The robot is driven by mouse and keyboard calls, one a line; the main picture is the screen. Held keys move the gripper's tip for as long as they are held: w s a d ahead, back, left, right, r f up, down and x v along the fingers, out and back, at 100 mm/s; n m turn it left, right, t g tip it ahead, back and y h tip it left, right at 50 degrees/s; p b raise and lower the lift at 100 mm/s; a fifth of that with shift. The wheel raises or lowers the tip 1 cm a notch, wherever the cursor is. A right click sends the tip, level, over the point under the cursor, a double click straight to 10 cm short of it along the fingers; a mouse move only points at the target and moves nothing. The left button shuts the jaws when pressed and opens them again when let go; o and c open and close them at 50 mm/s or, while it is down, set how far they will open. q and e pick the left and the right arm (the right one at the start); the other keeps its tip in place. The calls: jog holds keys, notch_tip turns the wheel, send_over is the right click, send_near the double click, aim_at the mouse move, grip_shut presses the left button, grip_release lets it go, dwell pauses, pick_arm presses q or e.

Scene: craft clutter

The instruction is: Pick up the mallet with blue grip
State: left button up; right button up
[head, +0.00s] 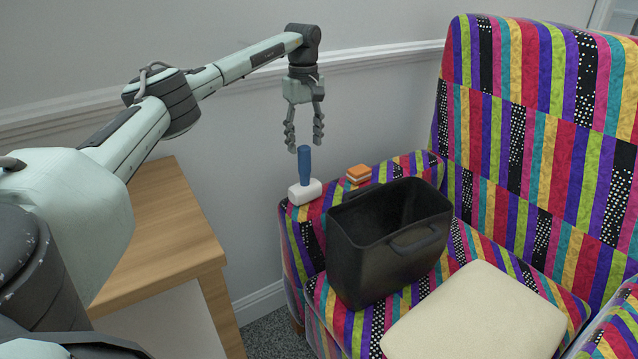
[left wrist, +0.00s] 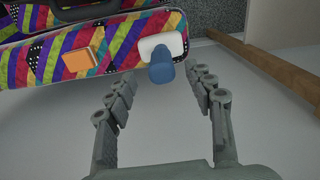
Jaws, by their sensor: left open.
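The mallet (head: 305,168) stands upright on the armrest of the striped armchair, white head down and blue grip up. In the left wrist view its blue grip (left wrist: 162,72) shows end-on, beyond the fingertips and roughly between them. My left gripper (head: 304,140) is open and empty, pointing down just above the top of the grip. It also shows in the left wrist view (left wrist: 163,88), with a finger on each side. I see no contact between the fingers and the mallet. My right gripper is not in view.
An orange-and-white block (head: 358,173) lies on the same armrest, right of the mallet. A black open bin (head: 385,255) stands on the seat beside a cream cushion (head: 476,318). A wooden table (head: 165,230) is at the left. The wall is close behind the armrest.

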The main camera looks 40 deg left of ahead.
aim_at(304, 163)
pick_arm(q)
jog(key=shift+s+a+f, duration=0.15)
jog(key=shift+s+f, duration=0.05)
jog(key=shift+f, duration=0.85)
notch_tip(304, 163, down, 5)
jog(key=shift+f, duration=0.1)
jog(key=shift+c, duration=0.5)
jog(key=shift+w, duration=0.1)
grip_shut()
